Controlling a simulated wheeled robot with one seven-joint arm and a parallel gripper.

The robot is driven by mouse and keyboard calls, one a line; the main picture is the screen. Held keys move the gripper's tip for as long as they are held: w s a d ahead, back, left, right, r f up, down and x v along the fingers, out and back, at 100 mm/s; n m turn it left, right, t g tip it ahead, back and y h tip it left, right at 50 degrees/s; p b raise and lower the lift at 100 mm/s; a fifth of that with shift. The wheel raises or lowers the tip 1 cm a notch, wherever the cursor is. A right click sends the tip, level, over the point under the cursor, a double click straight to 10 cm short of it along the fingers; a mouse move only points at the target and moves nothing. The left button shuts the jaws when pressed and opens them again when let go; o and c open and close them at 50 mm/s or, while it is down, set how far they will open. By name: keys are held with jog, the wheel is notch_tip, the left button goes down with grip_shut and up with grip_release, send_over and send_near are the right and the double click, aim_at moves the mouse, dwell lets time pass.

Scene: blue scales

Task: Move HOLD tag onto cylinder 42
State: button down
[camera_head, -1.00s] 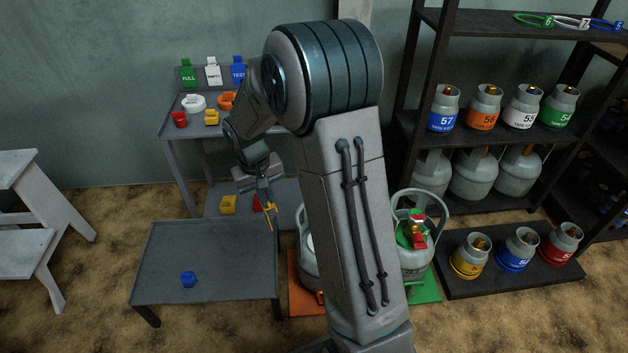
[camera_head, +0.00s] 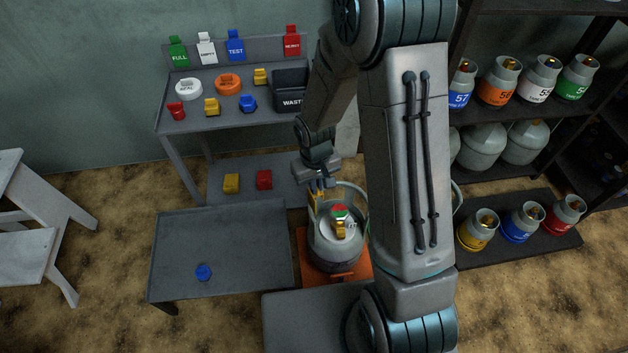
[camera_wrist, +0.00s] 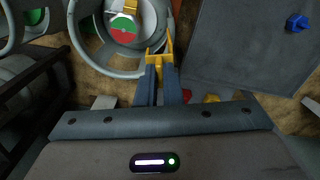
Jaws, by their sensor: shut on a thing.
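My gripper (camera_head: 316,190) is shut on a yellow tag (camera_wrist: 158,60), which has two prongs pointing away from the jaws. The tag also shows as a small yellow piece in the head view (camera_head: 311,198). No lettering on it can be read. A grey gas cylinder (camera_head: 330,250) stands upright on an orange base, with a ring-shaped collar and a red, green and yellow valve top. Its number is not visible. In the head view, my gripper is at the collar's upper left; in the wrist view, the tag is beside the collar (camera_wrist: 84,58). I cannot tell whether they touch.
A low grey table (camera_head: 225,240) with a blue piece (camera_head: 203,272) stands left of the cylinder. A workbench (camera_head: 190,121) behind holds tags, seals and a waste bin (camera_head: 291,92). Shelves (camera_head: 545,115) with cylinders stand right. My arm hides part of the scene.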

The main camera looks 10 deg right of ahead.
jog(key=s, duration=0.1)
jog(key=s+a+p, duration=0.1)
jog(key=shift+s+f+n, duration=0.15)
jog(key=shift+s+n, duration=0.25)
jog(key=shift+f+b, duration=2)
jog(key=shift+f, duration=0.2)
jog(key=shift+f, duration=0.2)
jog(key=shift+f+b, duration=1.75)
jog(key=shift+f, duration=0.1)
jog(key=c, duration=1.5)
grip_release()
